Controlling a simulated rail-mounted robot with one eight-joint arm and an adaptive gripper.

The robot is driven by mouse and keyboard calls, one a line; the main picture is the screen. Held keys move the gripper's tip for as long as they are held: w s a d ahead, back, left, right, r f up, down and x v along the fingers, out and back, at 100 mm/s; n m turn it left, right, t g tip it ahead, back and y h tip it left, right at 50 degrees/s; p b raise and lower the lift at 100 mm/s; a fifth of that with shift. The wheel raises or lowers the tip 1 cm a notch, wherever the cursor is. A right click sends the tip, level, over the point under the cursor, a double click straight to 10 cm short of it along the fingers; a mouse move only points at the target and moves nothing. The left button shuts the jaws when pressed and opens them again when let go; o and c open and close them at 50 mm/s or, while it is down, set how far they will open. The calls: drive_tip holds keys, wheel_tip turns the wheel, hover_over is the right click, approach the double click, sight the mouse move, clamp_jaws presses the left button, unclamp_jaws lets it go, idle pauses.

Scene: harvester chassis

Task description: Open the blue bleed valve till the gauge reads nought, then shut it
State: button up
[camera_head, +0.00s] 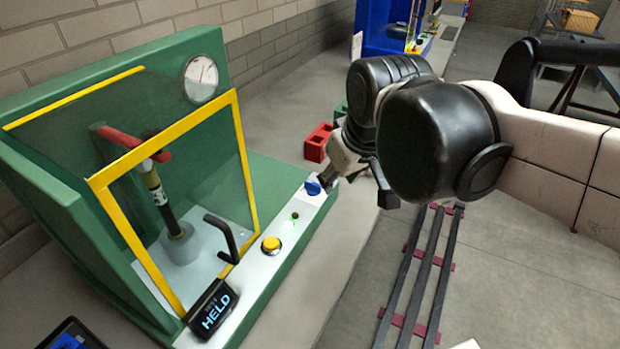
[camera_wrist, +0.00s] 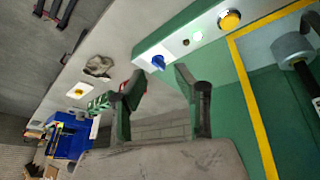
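The blue bleed valve (camera_head: 312,186) is a small knob on the pale front strip of the green machine. In the wrist view the blue valve (camera_wrist: 158,62) lies just beyond and between my fingertips, apparently apart from them. My gripper (camera_wrist: 159,78) is open, one finger on each side of the valve's line. In the camera_head view my arm hides most of the gripper, which is close to the valve from the right. The round white gauge (camera_head: 201,79) is on the green back panel; its needle shows, but its reading is too small to tell.
A clear guard with a yellow frame (camera_head: 131,240) and black handle (camera_head: 224,240) covers the press. A yellow button (camera_head: 271,245) and a display reading HELD (camera_head: 212,313) are along the front. A red block (camera_head: 317,143) stands behind the valve.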

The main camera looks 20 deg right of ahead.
drive_tip(key=w+r+n+g, duration=0.1)
drive_tip(key=w+n+g, duration=0.2)
drive_tip(key=w, duration=0.5)
drive_tip(key=n+g, duration=0.2)
drive_tip(key=n, duration=0.1)
approach(313, 183)
wheel_tip(313, 183, down, 10)
drive_tip(key=shift+r+b, duration=0.1)
drive_tip(key=shift+b, duration=0.2)
clamp_jaws()
